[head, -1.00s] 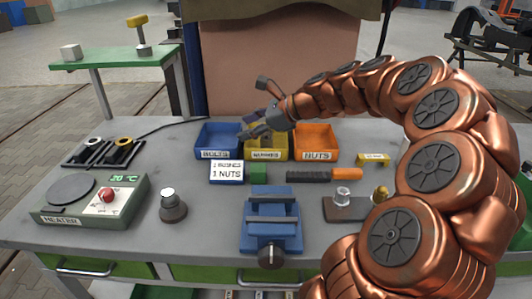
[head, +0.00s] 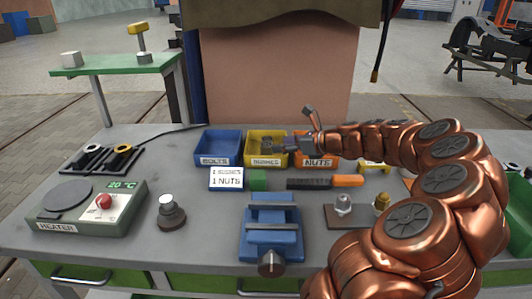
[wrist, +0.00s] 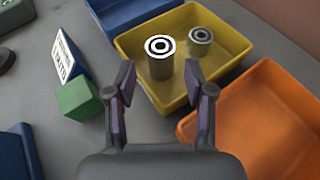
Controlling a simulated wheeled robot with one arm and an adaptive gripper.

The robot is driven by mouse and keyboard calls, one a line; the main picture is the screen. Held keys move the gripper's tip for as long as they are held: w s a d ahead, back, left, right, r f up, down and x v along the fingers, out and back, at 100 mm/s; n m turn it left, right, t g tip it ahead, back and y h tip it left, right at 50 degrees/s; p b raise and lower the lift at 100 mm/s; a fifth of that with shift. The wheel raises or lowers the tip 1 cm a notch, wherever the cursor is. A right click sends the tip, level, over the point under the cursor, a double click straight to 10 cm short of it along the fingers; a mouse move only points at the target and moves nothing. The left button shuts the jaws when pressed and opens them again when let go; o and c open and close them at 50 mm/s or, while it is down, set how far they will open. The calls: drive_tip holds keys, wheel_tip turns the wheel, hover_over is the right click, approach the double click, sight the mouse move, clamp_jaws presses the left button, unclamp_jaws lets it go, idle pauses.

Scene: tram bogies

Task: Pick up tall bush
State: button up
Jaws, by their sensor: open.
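The yellow bushes bin (head: 265,161) stands on the bench between two other bins. In the wrist view the same yellow bin (wrist: 226,85) holds two grey cylindrical bushes with dark ringed tops. The taller-looking bush (wrist: 161,60) stands upright in the left part of the bin, and the shorter-looking bush (wrist: 200,42) stands behind it to the right. My gripper (wrist: 168,84) is open and empty, its fingers apart on the near side of the taller bush.
The blue bolts bin (head: 217,160) is left of the yellow bin, and the orange nuts bin (head: 318,162) is right, partly behind my arm. A white sign (head: 227,178), green block (head: 258,180), blue vise (head: 272,225) and orange-handled tool (head: 325,182) lie in front.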

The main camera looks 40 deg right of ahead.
sight(269, 145)
drive_tip(key=shift+x, duration=3.15)
clamp_jaws()
